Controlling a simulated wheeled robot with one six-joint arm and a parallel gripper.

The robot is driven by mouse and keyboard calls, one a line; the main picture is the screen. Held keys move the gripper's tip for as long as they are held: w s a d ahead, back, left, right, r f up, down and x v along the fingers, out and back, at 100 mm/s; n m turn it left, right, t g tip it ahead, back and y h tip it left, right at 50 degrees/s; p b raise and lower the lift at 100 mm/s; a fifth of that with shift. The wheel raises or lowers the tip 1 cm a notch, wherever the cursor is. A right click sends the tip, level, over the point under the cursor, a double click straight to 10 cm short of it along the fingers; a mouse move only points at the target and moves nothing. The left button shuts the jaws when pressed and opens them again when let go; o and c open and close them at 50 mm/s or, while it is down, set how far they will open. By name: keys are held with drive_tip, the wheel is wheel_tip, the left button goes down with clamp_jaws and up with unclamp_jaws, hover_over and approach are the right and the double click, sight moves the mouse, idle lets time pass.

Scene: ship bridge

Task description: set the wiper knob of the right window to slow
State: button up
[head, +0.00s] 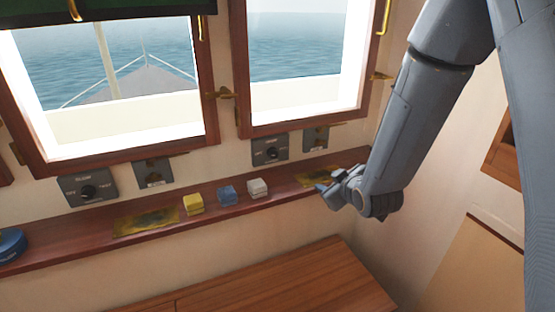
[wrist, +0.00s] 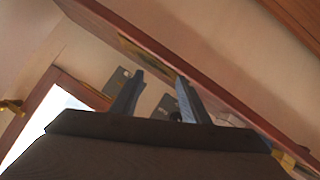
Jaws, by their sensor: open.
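The right window's wiper knob (head: 271,154) is a small dark round knob on a grey panel (head: 257,147) under the right window (head: 300,60). Its pointer direction is too small to read. In the wrist view, the knob panel (wrist: 165,103) shows between and behind the fingers, with the knob partly hidden by the right finger. My gripper (head: 322,190) is open and empty, right of the knob, lower and apart from it, near the shelf's right end. Its two fingers (wrist: 158,88) also show in the wrist view.
A similar knob panel (head: 88,187) sits under the left window. Small switch panels (head: 316,138) stand beside both. The wooden shelf (head: 70,233) below carries yellow (head: 193,204), blue (head: 227,195) and white (head: 257,188) blocks. A wooden desk (head: 270,285) is lower down.

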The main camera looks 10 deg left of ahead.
sight(275, 156)
drive_tip(key=a+n+y, duration=0.1)
drive_tip(key=a, duration=0.1)
drive_tip(key=a+t, duration=0.1)
drive_tip(key=a, duration=0.1)
drive_tip(key=w+a+n+y, duration=0.1)
drive_tip(key=a, duration=0.1)
drive_tip(key=shift+w+a+r+n+t+y, duration=0.1)
drive_tip(key=shift+r+n+t+y, duration=0.15)
drive_tip(key=shift+n+t+y, duration=0.05)
drive_tip(key=a+y, duration=0.1)
drive_tip(key=a+r+n+y, duration=0.1)
drive_tip(key=a, duration=0.1)
drive_tip(key=a+n+t, duration=0.1)
drive_tip(key=a, duration=0.1)
drive_tip(key=shift+s+r+y, duration=0.15)
drive_tip(key=shift+s+y, duration=0.2)
drive_tip(key=shift+y, duration=0.05)
drive_tip(key=shift+a+r+n+t+y, duration=0.3)
drive_tip(key=shift+a+n, duration=0.1)
drive_tip(key=shift+a, duration=0.1)
drive_tip(key=p+x, duration=0.2)
drive_tip(key=x, duration=0.5)
drive_tip(key=shift+w+a, duration=0.15)
drive_tip(key=shift+c, duration=0.3)
clamp_jaws()
